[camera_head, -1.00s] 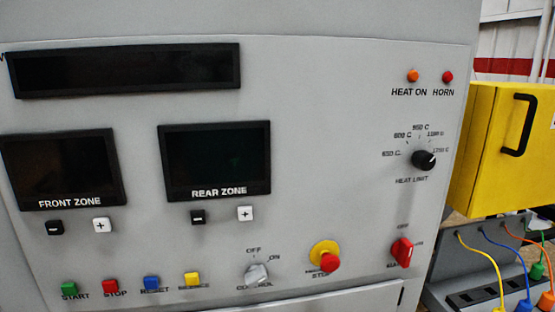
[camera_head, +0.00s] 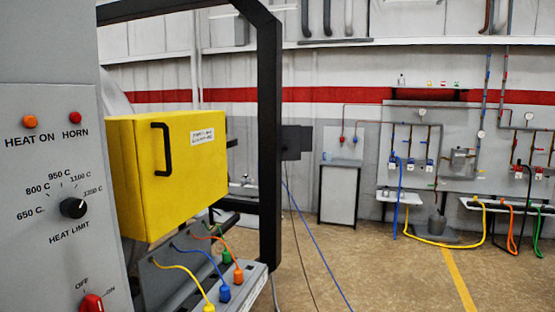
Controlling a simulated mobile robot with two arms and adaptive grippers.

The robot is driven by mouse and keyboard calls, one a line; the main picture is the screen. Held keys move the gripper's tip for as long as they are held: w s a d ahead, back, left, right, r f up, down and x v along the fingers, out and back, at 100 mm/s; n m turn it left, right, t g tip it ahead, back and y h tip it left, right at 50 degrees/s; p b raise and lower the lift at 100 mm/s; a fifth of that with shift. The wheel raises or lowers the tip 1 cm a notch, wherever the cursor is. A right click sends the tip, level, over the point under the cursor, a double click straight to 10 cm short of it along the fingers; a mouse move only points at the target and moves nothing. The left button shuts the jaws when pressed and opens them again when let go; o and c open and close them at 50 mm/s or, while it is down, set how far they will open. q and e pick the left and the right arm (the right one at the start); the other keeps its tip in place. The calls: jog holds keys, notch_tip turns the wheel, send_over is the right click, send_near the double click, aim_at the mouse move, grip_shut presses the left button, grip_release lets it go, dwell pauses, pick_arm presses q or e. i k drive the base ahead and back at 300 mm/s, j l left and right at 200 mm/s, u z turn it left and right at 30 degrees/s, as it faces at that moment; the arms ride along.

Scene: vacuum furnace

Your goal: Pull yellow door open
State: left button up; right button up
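The yellow door (camera_head: 185,185) is the front of a yellow box to the left of the middle in the head view. It looks shut. A black bar handle (camera_head: 162,150) stands upright near its left edge, and a small white label (camera_head: 202,136) is at its upper right. Neither of my grippers shows in the view, and nothing touches the handle.
A grey control panel (camera_head: 50,190) with a knob and lamps fills the left side. A black frame post (camera_head: 270,150) stands right of the box. Colored cables plug into a grey ledge (camera_head: 250,280) below it. Open brown floor (camera_head: 390,280) lies to the right.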

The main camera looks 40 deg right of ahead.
aim_at(182, 161)
jog(key=z, duration=0.75)
